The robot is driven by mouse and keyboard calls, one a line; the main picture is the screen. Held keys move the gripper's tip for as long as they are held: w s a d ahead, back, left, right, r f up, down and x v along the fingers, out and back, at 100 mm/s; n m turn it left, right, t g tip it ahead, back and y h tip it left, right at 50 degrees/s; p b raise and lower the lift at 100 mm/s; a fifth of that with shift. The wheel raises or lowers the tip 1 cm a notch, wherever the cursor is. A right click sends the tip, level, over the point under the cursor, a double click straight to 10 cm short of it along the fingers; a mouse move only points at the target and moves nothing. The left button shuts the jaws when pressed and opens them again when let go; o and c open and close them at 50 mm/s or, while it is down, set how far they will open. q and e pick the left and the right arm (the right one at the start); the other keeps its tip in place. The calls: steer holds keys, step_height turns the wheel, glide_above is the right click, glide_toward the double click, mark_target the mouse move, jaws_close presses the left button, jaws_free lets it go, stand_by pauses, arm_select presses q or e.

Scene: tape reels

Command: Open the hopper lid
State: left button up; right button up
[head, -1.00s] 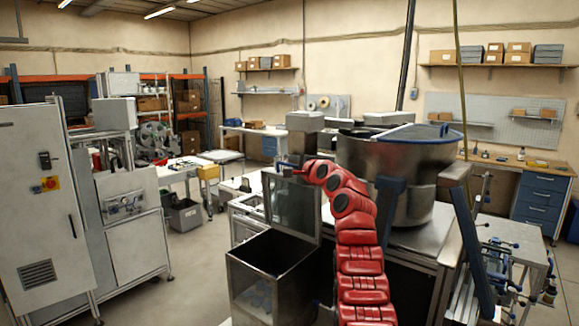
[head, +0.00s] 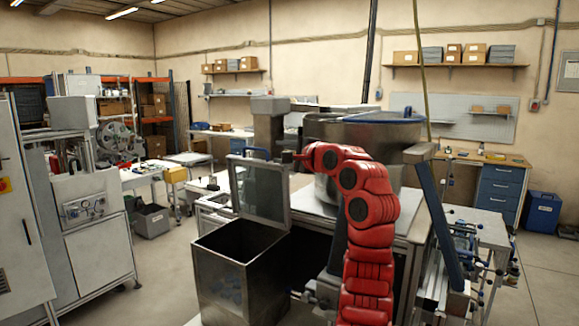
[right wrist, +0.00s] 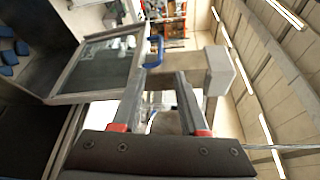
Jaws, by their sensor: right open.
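The hopper is an open-topped metal box (head: 243,285) at lower centre in the head view, with blue pieces (right wrist: 8,57) inside. Its framed, see-through lid (head: 262,190) stands raised, about upright, at the back edge. In the right wrist view the lid (right wrist: 98,62) fills the upper left, with a blue handle (right wrist: 155,50) on its edge. My right gripper (head: 299,156) is just right of the lid's top in the head view. In the right wrist view its fingers (right wrist: 164,75) are apart with nothing held, close by the handle. My left gripper is not in view.
A large steel bowl (head: 325,192) with a blue rim stands behind my red right arm. A grey post (head: 268,130) rises behind the lid. A grey cabinet (head: 95,225) stands at left. Open floor (head: 165,275) lies between it and the hopper.

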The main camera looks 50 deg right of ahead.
steer(key=shift+b+v, duration=0.4)
steer(key=shift+v, duration=1.15)
